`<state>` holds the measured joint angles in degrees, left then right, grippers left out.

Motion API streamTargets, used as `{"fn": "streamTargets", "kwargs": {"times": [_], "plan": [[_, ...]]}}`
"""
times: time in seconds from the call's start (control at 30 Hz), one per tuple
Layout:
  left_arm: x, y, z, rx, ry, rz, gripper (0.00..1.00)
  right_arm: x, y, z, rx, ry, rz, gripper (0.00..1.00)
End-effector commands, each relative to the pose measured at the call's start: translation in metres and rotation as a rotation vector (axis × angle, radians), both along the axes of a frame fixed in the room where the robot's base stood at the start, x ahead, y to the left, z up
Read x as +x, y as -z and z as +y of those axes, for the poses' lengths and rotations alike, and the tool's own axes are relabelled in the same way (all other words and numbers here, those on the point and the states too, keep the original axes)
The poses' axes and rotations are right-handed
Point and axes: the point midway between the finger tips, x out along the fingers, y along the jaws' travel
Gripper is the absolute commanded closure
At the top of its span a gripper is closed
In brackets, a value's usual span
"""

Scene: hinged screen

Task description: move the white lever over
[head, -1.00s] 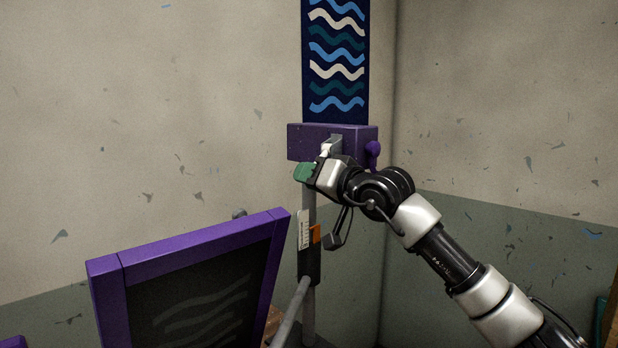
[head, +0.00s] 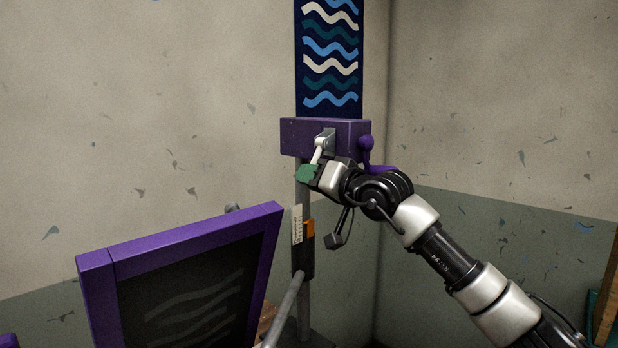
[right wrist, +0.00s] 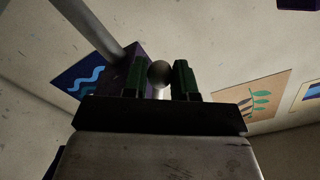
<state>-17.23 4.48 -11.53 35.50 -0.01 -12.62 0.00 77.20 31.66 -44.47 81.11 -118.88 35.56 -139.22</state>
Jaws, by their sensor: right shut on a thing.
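The white lever (head: 318,152) sticks out from a grey plate on the front of a purple box (head: 297,138) on a post. It slants down and to the left in the head view. My right gripper (head: 308,174), with green fingers, is shut on its lower end. In the right wrist view a round grey knob (right wrist: 159,74) sits between the two green fingers of my right gripper (right wrist: 160,80). The fingers hide the lever's tip in the head view. My left gripper is not in view.
A purple knobbed handle (head: 366,145) sits at the box's right side, close to my right wrist. A purple-framed dark panel (head: 190,285) stands at the lower left. A wavy-patterned banner (head: 330,60) rises above the box. The grey post (head: 303,255) runs below it.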

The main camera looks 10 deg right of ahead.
Motion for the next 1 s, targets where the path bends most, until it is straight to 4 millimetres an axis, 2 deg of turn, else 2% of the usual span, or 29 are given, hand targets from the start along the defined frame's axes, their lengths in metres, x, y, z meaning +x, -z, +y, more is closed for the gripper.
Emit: {"fn": "streamTargets", "kwargs": {"times": [0.5, 0.87, 1.0], "plan": [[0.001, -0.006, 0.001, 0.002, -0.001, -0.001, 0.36, 0.011, 0.009, -0.017, 0.001, 0.002, 0.004, 0.85], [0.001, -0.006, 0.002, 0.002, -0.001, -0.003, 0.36, 0.012, 0.01, -0.019, -0.001, 0.002, 0.003, 0.85], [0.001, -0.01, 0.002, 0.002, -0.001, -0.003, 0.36, 0.016, 0.01, -0.025, 0.001, 0.003, 0.004, 0.85]]}}
